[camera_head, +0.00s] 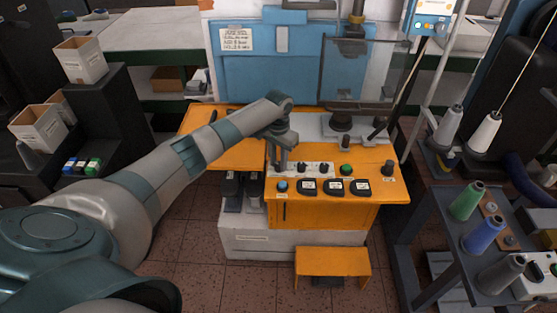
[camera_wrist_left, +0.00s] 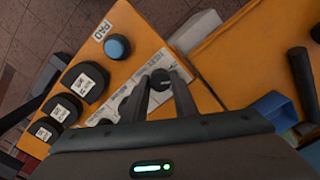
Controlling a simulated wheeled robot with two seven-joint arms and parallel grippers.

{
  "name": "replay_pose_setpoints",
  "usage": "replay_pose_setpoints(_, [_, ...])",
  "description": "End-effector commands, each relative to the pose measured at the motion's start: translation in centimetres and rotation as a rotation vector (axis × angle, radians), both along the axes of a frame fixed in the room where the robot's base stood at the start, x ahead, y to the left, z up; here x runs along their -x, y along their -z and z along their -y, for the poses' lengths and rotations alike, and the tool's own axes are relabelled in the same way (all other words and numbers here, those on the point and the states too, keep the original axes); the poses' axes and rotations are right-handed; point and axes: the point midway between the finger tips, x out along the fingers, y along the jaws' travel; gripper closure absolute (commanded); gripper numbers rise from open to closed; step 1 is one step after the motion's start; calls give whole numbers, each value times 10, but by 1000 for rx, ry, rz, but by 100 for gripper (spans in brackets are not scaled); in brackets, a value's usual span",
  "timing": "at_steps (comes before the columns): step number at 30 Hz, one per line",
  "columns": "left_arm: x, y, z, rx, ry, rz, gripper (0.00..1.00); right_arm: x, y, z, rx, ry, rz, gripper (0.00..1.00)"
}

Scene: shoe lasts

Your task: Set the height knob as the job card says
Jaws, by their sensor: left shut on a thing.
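The job card (camera_head: 238,39) is a white sheet on the blue machine front; its small print is not legible to me. The white dial strip (camera_head: 313,168) lies on the orange console and carries small dark knobs. My left gripper (camera_head: 281,166) reaches down to its left end. In the left wrist view my left gripper (camera_wrist_left: 160,98) is shut on a small dark knob (camera_wrist_left: 160,79), with one finger on each side. The printing beside this knob is too blurred to read, so I cannot tell its setting. My right gripper is not in view.
A clear guard (camera_head: 362,68) stands behind. A cart with thread cones (camera_head: 482,234) is at right.

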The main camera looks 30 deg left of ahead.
Motion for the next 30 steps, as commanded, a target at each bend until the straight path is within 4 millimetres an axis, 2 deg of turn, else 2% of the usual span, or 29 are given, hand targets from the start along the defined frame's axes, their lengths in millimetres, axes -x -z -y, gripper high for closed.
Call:
replay_pose_setpoints(12, [-1, -1, -1, 1, 395, 3, 97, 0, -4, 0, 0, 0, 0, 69])
replay_pose_setpoints(30, [-3, -1, -2, 0, 966, 5, 97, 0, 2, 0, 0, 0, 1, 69])
